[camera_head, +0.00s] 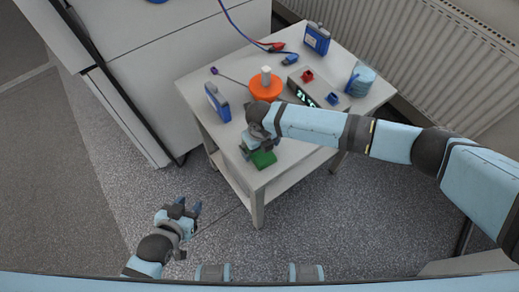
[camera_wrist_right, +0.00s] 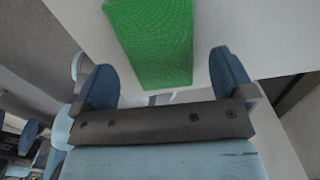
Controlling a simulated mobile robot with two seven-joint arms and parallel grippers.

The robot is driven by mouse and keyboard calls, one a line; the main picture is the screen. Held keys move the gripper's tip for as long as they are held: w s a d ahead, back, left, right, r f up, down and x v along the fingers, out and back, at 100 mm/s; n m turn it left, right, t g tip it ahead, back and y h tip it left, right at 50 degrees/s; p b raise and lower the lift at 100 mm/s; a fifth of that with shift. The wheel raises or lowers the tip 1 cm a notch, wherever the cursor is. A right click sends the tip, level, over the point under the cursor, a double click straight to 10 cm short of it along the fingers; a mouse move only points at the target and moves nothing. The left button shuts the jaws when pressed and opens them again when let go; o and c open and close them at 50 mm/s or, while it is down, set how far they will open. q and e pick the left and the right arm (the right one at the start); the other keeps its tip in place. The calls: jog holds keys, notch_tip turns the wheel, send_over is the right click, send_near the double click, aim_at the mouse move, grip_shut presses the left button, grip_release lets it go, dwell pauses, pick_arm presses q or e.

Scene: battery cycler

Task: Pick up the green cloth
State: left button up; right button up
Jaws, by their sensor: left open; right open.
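The green cloth (camera_head: 263,159) lies near the front corner of the small white table (camera_head: 262,182). In the right wrist view the green cloth (camera_wrist_right: 152,40) is a flat-faced green block shape at the top middle, beyond the fingertips. My right gripper (camera_head: 249,150) is just above the table, at the cloth's left side in the head view. Its two fingers (camera_wrist_right: 165,80) are open with the cloth's lower part showing between them; I cannot tell whether they touch it. My left gripper (camera_head: 188,207) is open and empty over the floor, left of the table.
On the table stand an orange dish with a white-topped piece (camera_head: 265,84), blue boxes (camera_head: 217,103) (camera_head: 317,39), a device with a green display (camera_head: 318,92) and a blue roll (camera_head: 361,80). A radiator (camera_head: 420,55) is behind. A white cabinet (camera_head: 150,50) stands at left.

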jog(key=shift+f, duration=1.1)
jog(key=c, duration=0.9)
notch_tip(320, 180, up, 20)
jog(key=shift+r+b, duration=0.1)
jog(key=shift+b, duration=0.7)
